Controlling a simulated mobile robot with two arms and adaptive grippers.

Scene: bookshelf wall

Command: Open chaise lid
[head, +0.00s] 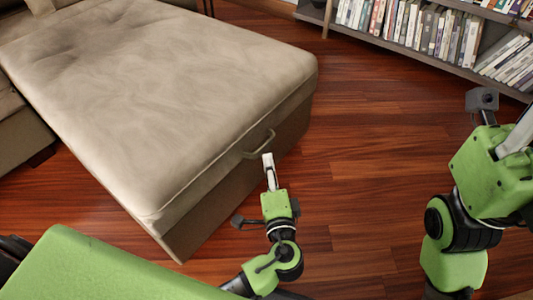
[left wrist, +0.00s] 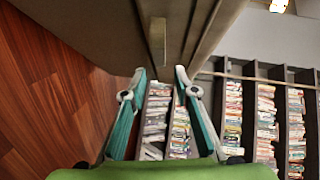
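The chaise (head: 190,90) is a long beige padded seat at the upper left of the head view. Its lid lies flat on the base, shut. A strap-like handle (head: 259,146) sticks out from its front side. It also shows at the top middle of the left wrist view as a pale bar (left wrist: 158,40). My left gripper (head: 268,160) is just in front of the handle. In the left wrist view its two fingers (left wrist: 160,72) are apart and empty, with the handle ahead between them. My right gripper (head: 515,138) is partly cut off at the right edge, and its fingers are unclear.
A bookshelf (head: 415,50) full of books stands along the back right; it also fills the lower right of the left wrist view (left wrist: 245,115). The wooden floor (head: 365,130) between chaise and shelf is clear. Another sofa part (head: 15,135) adjoins at the left.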

